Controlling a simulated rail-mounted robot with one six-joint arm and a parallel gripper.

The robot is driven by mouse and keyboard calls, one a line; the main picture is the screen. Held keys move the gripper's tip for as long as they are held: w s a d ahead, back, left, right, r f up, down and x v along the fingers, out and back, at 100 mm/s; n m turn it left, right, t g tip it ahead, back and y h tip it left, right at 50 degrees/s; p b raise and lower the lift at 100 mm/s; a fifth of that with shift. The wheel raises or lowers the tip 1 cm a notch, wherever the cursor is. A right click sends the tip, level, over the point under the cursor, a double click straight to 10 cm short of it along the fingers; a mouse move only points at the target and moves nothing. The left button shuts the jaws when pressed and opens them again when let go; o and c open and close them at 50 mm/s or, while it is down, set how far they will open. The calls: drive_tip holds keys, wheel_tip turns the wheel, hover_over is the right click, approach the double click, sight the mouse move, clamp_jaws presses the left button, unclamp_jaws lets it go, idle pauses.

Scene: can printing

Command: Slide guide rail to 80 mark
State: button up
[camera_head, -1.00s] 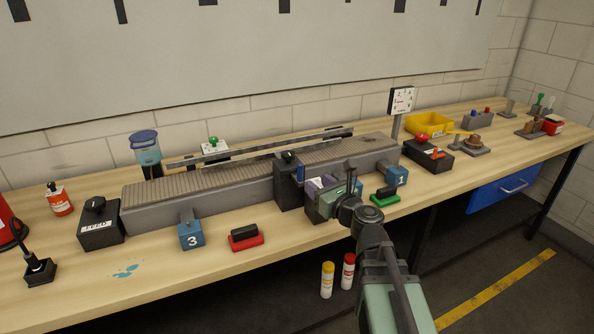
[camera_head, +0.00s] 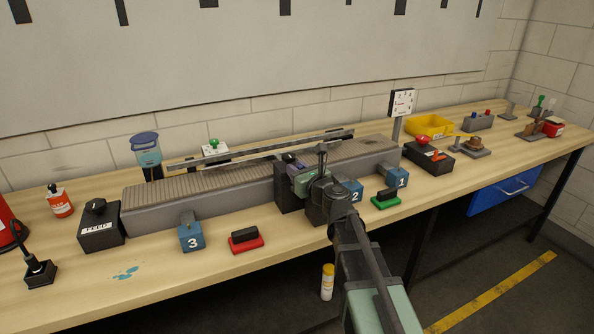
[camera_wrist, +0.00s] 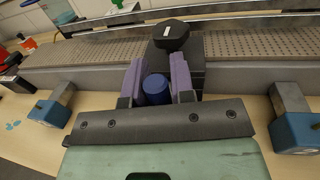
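The metal guide rails (camera_head: 255,148) run lengthwise above the ribbed conveyor bed (camera_head: 150,193). They also cross the top of the wrist view (camera_wrist: 235,24). A black box (camera_head: 285,195) with a black knob (camera_head: 289,157) stands against the middle front of the conveyor. In the wrist view that knob (camera_wrist: 171,36) is just beyond my fingertips. My gripper (camera_head: 298,172) is at this box. Its purple fingers (camera_wrist: 157,76) flank a blue cylinder (camera_wrist: 157,92); I cannot tell whether they press on it. I cannot read an 80 mark.
Blue numbered blocks 3 (camera_head: 191,237), 2 (camera_head: 351,191) and 1 (camera_head: 397,178) line the front. A red-based block (camera_head: 245,240) and a green-based block (camera_head: 386,198) sit nearby. A dial board (camera_head: 403,103) stands behind. The front-left table has free room.

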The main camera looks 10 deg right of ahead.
clamp_jaws()
drive_tip(key=shift+v, duration=1.2)
drive_tip(key=shift+o, duration=2.2)
unclamp_jaws()
drive_tip(key=shift+a, duration=0.2)
drive_tip(key=shift+s, duration=0.1)
drive_tip(key=v, duration=1)
drive_tip(key=shift+s+d, duration=0.25)
